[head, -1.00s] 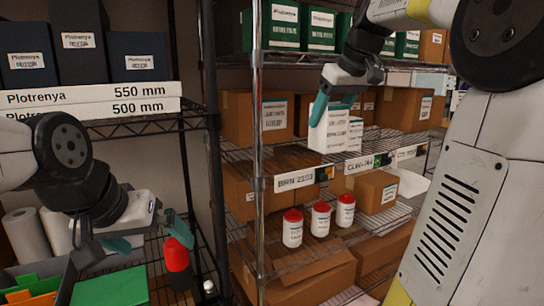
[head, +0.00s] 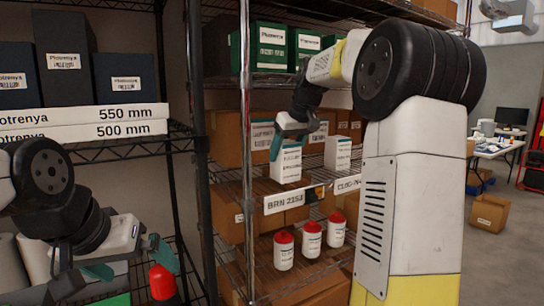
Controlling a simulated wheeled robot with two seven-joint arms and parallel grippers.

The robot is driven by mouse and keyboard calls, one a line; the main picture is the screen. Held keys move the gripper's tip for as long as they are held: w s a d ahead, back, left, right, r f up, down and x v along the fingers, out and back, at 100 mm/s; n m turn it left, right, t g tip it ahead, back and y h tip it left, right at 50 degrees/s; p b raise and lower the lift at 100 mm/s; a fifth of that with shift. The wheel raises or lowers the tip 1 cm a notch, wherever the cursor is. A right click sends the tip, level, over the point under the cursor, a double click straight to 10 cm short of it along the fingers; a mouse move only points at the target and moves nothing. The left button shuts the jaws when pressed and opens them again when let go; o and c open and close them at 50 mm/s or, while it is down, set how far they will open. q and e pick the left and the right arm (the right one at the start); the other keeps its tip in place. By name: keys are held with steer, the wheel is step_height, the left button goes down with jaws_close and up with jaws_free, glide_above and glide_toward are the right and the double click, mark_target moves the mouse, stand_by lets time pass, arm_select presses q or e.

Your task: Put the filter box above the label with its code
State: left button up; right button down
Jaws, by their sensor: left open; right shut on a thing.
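My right gripper (head: 293,138) is shut on a white filter box (head: 287,166) and holds it upright at the front of the middle shelf, above the left label (head: 292,200), which seems to read "BRN 21..". I cannot tell whether the box touches the shelf. The code on the box is too small to read. A second white box (head: 338,153) stands to its right, above a label starting "CL" (head: 348,184), partly hidden by my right arm. My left gripper (head: 125,262) is open and empty at the lower left, away from the shelf.
Brown cartons stand behind the boxes. Red-capped white bottles (head: 311,239) stand on the shelf below. A metal post (head: 245,130) rises left of the held box. Green boxes (head: 271,47) fill the shelf above. A red-capped bottle (head: 162,282) is near my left gripper.

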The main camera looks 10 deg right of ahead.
steer(key=shift+w+a+f, duration=0.2)
steer(key=shift+w+f, duration=0.5)
steer(key=shift+c, duration=1.8)
jaws_free()
steer(key=shift+f, duration=0.1)
